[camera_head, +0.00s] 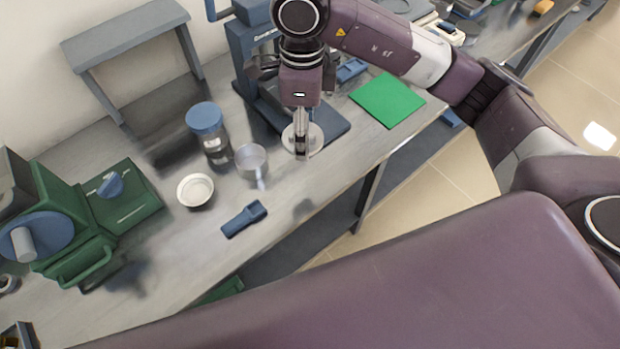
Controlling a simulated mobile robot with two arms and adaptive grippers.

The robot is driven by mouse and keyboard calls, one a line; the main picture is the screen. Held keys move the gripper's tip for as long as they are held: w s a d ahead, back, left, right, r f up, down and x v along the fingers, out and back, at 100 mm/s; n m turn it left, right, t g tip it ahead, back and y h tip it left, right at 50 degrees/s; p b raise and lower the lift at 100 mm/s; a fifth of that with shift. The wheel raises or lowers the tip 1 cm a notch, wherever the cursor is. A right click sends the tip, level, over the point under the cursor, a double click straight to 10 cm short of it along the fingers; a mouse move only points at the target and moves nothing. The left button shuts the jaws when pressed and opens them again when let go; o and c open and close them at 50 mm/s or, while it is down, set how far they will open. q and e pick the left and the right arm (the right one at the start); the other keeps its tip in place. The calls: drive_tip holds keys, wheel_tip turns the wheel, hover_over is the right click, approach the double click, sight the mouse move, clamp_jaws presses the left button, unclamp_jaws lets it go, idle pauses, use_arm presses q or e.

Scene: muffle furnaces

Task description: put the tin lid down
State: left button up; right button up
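The tin lid (316,138) is a pale round disc, held above the bench to the right of the open metal tin (252,161). My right gripper (301,138) points down with its narrow fingers closed at the lid. The fingers cover the lid's middle, and whether the lid touches the bench cannot be told. The tin stands on the bench with its inside showing. My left gripper is not in view.
A blue-capped jar (208,133) stands left of the tin. A white dish (195,191) and a blue tool (244,218) lie nearby. A green mat (388,99) lies right of my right gripper. A green machine (120,207) stands at left. The bench's front edge is close.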

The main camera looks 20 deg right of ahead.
drive_tip(key=p, duration=0.3)
hover_over(306, 184)
wheel_tip(306, 184, down, 12)
wheel_tip(306, 184, down, 5)
drive_tip(key=shift+f, duration=0.1)
drive_tip(key=shift+f, duration=0.15)
drive_tip(key=o, duration=1.1)
drive_tip(key=shift+c, duration=0.2)
